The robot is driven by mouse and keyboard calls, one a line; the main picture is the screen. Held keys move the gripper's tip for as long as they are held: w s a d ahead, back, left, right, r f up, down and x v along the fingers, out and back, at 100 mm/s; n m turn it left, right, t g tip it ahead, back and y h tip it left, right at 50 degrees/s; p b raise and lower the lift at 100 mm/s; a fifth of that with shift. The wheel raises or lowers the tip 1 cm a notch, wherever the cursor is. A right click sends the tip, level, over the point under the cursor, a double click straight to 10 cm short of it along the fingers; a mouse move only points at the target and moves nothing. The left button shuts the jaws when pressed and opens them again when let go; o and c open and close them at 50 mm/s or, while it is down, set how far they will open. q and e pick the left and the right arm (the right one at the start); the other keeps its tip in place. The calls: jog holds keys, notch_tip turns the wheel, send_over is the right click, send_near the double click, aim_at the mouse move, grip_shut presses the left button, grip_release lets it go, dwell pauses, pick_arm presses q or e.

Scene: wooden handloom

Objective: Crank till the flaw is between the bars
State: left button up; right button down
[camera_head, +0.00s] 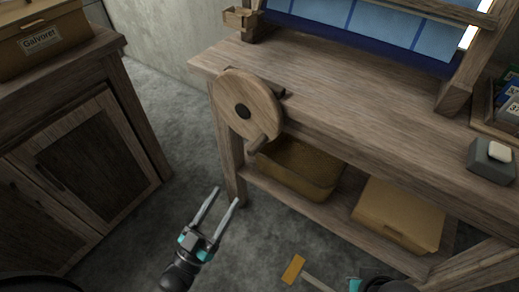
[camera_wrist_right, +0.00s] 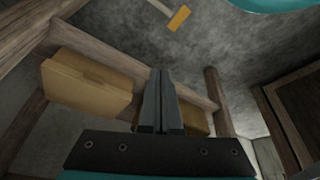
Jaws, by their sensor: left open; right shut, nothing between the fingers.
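The crank is a round wooden disc (camera_head: 246,104) with a dark hub, mounted on the front left of the loom. Its wooden handle (camera_head: 264,143) sticks out at the lower right of the disc. Blue cloth (camera_head: 375,27) with darker lines shows between the loom's bars at the top; I cannot make out a flaw in it. My left gripper (camera_head: 218,198) is open and empty, below and left of the handle and apart from it. My right gripper (camera_wrist_right: 163,75) is shut and empty in the right wrist view, under the bench height, facing the lower shelf.
A tan open bin (camera_head: 300,170) and a closed tan box (camera_head: 398,214) stand on the lower shelf. A yellow-headed tool (camera_head: 293,269) shows near the floor. A cabinet (camera_head: 75,165) stands left. A grey block (camera_head: 491,161) sits on the bench's right.

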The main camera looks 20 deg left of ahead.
aim_at(256, 147)
pick_arm(q)
jog(key=shift+h, duration=0.3)
jog(key=x, duration=0.4)
jog(key=b+x, duration=0.1)
jog(key=x, duration=0.4)
jog(key=r+x, duration=0.1)
jog(key=x, duration=0.4)
jog(key=shift+s+b, duration=0.1)
jog(key=shift+b, duration=0.25)
jog(key=shift+w+d+r, duration=0.2)
jog(key=shift+w+r, duration=0.15)
jog(key=shift+w, duration=0.2)
pick_arm(e)
jog(key=shift+t, duration=0.3)
jog(key=shift+r, duration=2.35)
pick_arm(q)
jog(key=shift+c, duration=0.4)
grip_shut()
